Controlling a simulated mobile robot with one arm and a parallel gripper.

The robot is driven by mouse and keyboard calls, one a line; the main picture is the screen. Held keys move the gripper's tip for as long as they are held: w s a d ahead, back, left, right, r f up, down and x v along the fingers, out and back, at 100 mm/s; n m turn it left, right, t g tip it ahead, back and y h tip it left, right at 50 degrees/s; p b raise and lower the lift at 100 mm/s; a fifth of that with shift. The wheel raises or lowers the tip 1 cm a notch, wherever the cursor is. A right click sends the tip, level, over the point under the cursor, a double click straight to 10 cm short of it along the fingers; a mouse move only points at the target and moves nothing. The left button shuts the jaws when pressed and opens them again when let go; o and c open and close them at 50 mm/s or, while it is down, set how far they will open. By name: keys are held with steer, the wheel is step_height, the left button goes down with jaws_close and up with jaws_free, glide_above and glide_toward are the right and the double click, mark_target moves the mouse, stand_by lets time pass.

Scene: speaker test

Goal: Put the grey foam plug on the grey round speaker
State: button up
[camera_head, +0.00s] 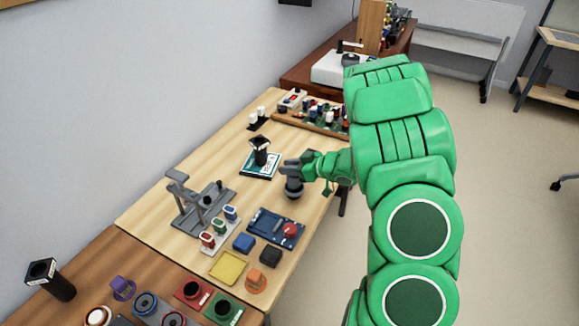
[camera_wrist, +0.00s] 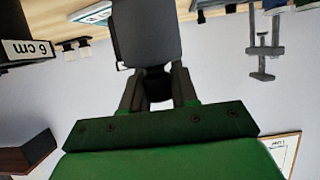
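My gripper (camera_head: 292,170) is over the middle right of the light wooden table. Its fingers are small and partly merged with what is below. A dark grey rounded thing with a paler lower rim (camera_head: 294,190) shows directly under the gripper. I cannot tell whether this is the grey round speaker or the grey foam plug, or whether the gripper touches it. Neither plug nor speaker can be made out for certain.
A black tube (camera_head: 260,149) stands on a blue-edged card left of the gripper. A grey stand (camera_head: 203,203) is farther left. A blue board (camera_head: 268,222), yellow tray (camera_head: 228,268) and orange block (camera_head: 257,275) lie nearer.

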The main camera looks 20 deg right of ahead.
steer(key=o, duration=0.4)
steer(key=shift+r, duration=0.1)
steer(key=shift+v, duration=6)
steer(key=shift+r, duration=0.1)
